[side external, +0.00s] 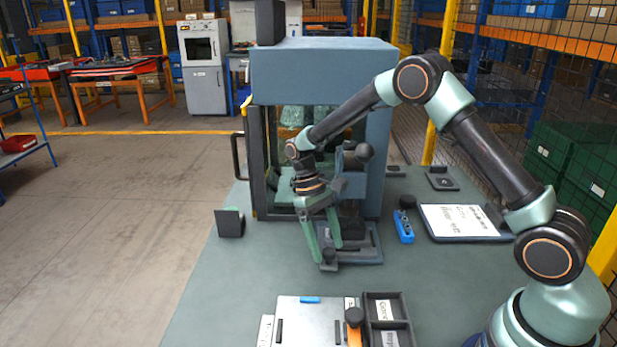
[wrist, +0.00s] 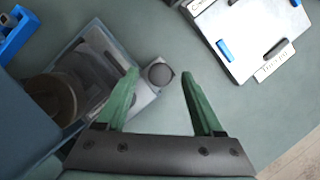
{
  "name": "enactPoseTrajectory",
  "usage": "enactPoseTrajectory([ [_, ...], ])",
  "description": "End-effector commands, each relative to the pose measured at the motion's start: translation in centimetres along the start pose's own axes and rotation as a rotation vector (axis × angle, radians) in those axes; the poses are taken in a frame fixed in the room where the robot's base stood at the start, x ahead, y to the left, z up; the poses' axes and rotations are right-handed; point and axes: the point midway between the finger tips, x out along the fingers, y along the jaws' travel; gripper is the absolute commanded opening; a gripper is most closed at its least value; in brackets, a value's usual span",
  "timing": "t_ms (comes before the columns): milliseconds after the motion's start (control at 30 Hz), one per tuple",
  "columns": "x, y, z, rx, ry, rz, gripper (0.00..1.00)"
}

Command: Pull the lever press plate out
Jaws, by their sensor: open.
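The lever press (side external: 350,185) stands at the front of the blue-grey cabinet, with a black ball on its lever. Its grey plate (wrist: 144,97) lies low in the press base (side external: 372,250), partly under the round ram (wrist: 50,97). A dark round knob (wrist: 159,73) is at the plate's outer end. My gripper (side external: 328,256) points down at the front of the base. In the wrist view my gripper (wrist: 160,74) is open, with its green fingers on either side of the knob. A gap shows beside each finger.
The blue-grey cabinet (side external: 320,70) stands behind the press, its door (side external: 238,155) at the left. A blue block (side external: 404,226) and a white sheet on a tray (side external: 462,221) lie to the right. A fixture board (side external: 305,318) is at the front.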

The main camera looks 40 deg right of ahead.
Motion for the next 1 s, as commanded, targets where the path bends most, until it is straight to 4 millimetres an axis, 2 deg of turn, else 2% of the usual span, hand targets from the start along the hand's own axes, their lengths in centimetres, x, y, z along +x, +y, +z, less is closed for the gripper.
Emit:
enactPoseTrajectory([
  [167,0.01,0.00,0.01,0.000,0.000,0.000,0.69],
  [200,0.00,0.00,0.01,0.000,-0.001,0.000,0.53],
  [333,-0.01,0.00,0.01,0.000,-0.001,0.000,0.04],
  [367,-0.01,0.00,0.01,0.000,-0.001,0.000,0.00],
  [1000,-0.06,0.02,0.00,0.000,0.000,0.000,0.00],
])
